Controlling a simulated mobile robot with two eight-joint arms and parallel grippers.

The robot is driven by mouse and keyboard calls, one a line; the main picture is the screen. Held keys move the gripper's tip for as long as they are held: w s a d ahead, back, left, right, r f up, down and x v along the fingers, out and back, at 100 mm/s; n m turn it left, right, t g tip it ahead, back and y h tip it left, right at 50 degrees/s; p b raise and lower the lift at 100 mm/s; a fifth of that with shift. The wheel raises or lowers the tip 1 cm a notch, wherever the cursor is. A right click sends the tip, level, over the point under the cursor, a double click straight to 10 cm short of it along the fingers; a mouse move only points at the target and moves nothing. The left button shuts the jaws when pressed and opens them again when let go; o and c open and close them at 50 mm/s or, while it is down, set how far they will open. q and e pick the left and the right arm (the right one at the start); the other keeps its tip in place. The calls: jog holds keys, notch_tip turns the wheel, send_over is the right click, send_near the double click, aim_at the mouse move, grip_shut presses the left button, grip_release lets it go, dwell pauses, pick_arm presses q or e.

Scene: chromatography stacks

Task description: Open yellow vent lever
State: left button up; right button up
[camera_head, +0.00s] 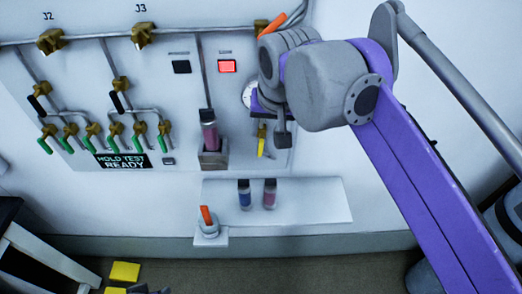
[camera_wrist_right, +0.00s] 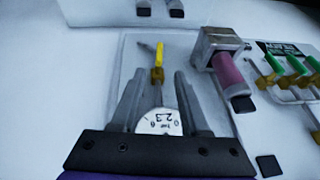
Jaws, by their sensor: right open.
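The yellow vent lever (camera_head: 261,141) hangs down from a brass fitting on the white wall panel, right of the pink column. In the right wrist view the yellow lever (camera_wrist_right: 159,55) shows just past and between the fingertips, with no visible contact. My right gripper (camera_head: 282,138) is in front of the panel beside the lever; its arm hides part of the panel. The right wrist view shows this gripper (camera_wrist_right: 158,76) open and empty, its two grey fingers apart. A round gauge (camera_wrist_right: 160,121) reading 2.3 is seen between them. My left gripper is out of view.
The pink column (camera_head: 210,138) stands in a grey holder (camera_head: 213,160) left of the lever. Several green-handled valves line the panel's left. Below, a white shelf (camera_head: 320,203) holds a blue vial (camera_head: 244,195) and a pink vial (camera_head: 270,194).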

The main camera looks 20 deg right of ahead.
aim_at(262, 144)
jog(key=b+x, duration=0.1)
jog(key=x, duration=0.9)
jog(key=shift+f, duration=0.3)
grip_shut()
